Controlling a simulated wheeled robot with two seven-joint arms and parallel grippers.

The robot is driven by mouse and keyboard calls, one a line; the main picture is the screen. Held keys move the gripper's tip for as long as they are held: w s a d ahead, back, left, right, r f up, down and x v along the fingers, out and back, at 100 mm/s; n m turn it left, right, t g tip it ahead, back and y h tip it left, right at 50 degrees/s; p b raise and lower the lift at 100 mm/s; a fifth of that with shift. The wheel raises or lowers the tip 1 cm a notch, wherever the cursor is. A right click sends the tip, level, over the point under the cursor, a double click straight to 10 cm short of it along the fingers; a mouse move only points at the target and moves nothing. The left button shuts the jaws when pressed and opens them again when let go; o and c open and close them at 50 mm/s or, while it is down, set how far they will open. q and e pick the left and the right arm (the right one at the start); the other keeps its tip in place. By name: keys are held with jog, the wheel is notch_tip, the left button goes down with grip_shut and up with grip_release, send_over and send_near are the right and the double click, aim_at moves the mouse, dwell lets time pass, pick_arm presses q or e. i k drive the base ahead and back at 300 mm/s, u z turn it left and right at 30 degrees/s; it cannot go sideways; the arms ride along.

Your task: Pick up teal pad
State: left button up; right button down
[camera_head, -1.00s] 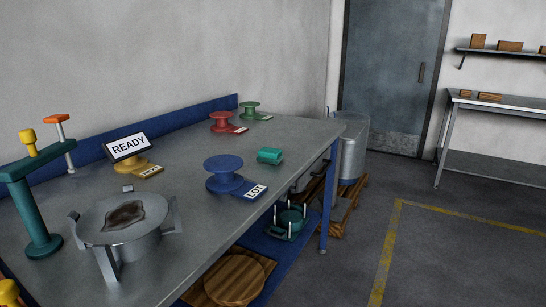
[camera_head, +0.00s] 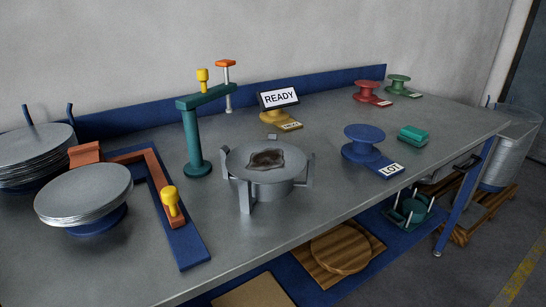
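The teal pad (camera_head: 413,134) is a small rounded block on the grey metal table (camera_head: 330,190). Neither of my grippers shows in the head view.
A metal pot-like fixture (camera_head: 262,186) stands mid-table, with a teal post (camera_head: 195,135) behind it. Plate stacks (camera_head: 84,193) are at the left. A READY sign (camera_head: 279,98) and red (camera_head: 367,90) and green stands (camera_head: 398,84) are farther back. A shelf (camera_head: 290,285) lies below.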

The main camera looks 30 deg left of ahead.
aim_at(414, 135)
jog(key=z, duration=1.45)
jog(key=i, duration=1.85)
jog(key=u, duration=3.2)
